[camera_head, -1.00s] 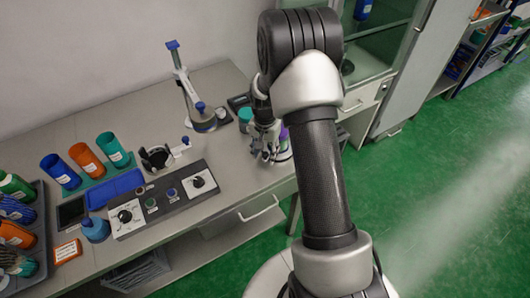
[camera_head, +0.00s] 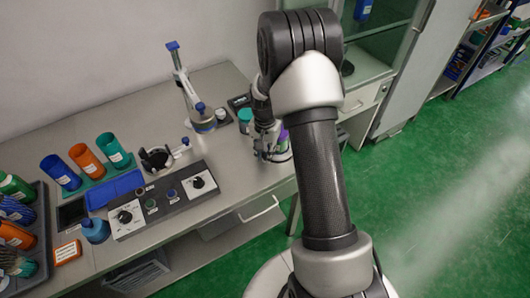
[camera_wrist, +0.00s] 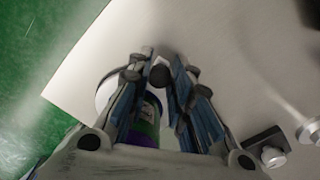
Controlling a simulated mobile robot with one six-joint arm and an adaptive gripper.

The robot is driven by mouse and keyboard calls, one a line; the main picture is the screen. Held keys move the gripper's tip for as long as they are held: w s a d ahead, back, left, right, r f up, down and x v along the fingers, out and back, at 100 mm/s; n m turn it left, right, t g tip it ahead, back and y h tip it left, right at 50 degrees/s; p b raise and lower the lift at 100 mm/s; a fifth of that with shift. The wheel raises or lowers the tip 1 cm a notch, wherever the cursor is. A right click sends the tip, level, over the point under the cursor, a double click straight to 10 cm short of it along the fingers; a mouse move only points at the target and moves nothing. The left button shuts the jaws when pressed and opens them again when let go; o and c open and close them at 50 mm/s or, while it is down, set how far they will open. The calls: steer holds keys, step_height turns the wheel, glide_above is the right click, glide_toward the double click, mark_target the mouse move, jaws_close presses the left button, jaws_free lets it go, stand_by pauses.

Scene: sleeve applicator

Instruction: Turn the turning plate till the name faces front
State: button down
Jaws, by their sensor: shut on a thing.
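The turning plate shows as a pale disc (camera_wrist: 104,92) at the left of the wrist view, partly hidden behind my fingers. A purple and green jar (camera_wrist: 147,122) stands at the plate, between and behind my fingers; I cannot make out a name on it. In the head view a purple and green strip of it (camera_head: 284,139) shows beside my arm. My gripper (camera_wrist: 160,66) is shut on a small dark round knob (camera_wrist: 160,75). In the head view my gripper (camera_head: 266,150) is low over the bench's right end, and hides most of the plate.
A teal-lidded jar (camera_head: 245,115) and a stand with blue knobs (camera_head: 200,115) are behind my gripper. A control panel (camera_head: 165,197) lies to the left. Coloured cups (camera_head: 84,158) and a dark tray (camera_head: 36,240) stand farther left. The bench's front edge is close.

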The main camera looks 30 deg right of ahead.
steer(key=shift+s, duration=0.1)
stand_by(0.3)
steer(key=shift+s+d+n+p, duration=0.3)
steer(key=shift+s+n, duration=0.15)
steer(key=shift+n, duration=0.4)
steer(key=shift+s+d+n+p, duration=0.25)
steer(key=shift+s+n, duration=0.15)
steer(key=shift+n, duration=0.45)
steer(key=shift+s+d+n, duration=0.35)
steer(key=shift+n, duration=0.35)
steer(key=shift+s+d+n, duration=0.3)
steer(key=shift+d+n, duration=0.05)
steer(key=shift+n, duration=0.35)
steer(key=shift+s+d+n+p, duration=0.25)
steer(key=shift+d+n, duration=0.2)
steer(key=shift+n, duration=0.25)
steer(key=shift+s+d+n+p, duration=0.25)
steer(key=shift+d+n, duration=0.15)
steer(key=shift+n, duration=0.3)
steer(key=shift+s+d+n, duration=0.2)
steer(key=shift+d+n, duration=0.6)
steer(key=shift+n, duration=0.6)
steer(key=shift+d, duration=0.1)
steer(key=c, duration=1.4)
jaws_free()
steer(key=shift+c, duration=0.2)
